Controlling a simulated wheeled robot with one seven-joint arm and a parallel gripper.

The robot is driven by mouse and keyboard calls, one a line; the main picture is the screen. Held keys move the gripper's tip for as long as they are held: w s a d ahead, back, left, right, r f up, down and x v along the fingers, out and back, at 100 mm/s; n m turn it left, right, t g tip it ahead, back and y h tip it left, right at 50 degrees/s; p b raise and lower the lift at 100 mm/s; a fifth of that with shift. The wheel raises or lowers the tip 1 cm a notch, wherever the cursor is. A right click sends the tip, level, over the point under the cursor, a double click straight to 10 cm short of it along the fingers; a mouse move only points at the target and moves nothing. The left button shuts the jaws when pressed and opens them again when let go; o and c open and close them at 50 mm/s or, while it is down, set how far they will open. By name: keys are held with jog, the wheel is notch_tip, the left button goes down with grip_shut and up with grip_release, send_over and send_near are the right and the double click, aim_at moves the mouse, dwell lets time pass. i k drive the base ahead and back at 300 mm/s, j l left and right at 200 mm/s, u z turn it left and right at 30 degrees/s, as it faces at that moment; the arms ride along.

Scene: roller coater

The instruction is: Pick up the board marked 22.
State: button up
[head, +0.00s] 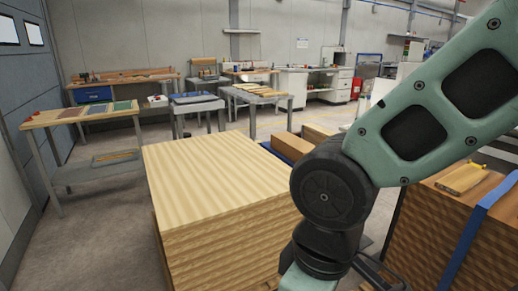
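A tall stack of light striped wooden boards (215,225) stands in front of me, left of my arm. Its top board (210,165) lies flat with a bare upper face. A second, browner stack of boards (430,235) stands at the right, partly hidden by my arm. No number 22 can be read on any board, so I cannot tell which one is marked. My arm comes in from the upper right and bends down to the bottom edge. My gripper is out of view.
A blue strap (480,225) runs over the right stack, and a yellow object (464,179) lies on top. Lower wooden pieces (290,146) sit behind the front stack. A worktable (85,117) with coloured panels stands at the left. Grey floor (100,225) is clear at lower left.

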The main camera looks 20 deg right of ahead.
aim_at(458, 183)
jog(key=i+z, duration=0.25)
jog(key=z, duration=0.2)
jog(key=i+z, duration=0.2)
jog(key=z, duration=0.2)
jog(key=i+j+z, duration=0.2)
jog(key=z, duration=0.25)
jog(key=i+j+z, duration=0.15)
jog(key=z, duration=0.25)
jog(key=i+j+z, duration=0.15)
jog(key=j+z, duration=0.3)
jog(key=i+j+z, duration=0.2)
jog(key=z, duration=0.15)
jog(key=i+j+z, duration=0.15)
jog(key=j+z, duration=0.15)
jog(key=i+j+z, duration=0.1)
jog(key=j+z, duration=0.25)
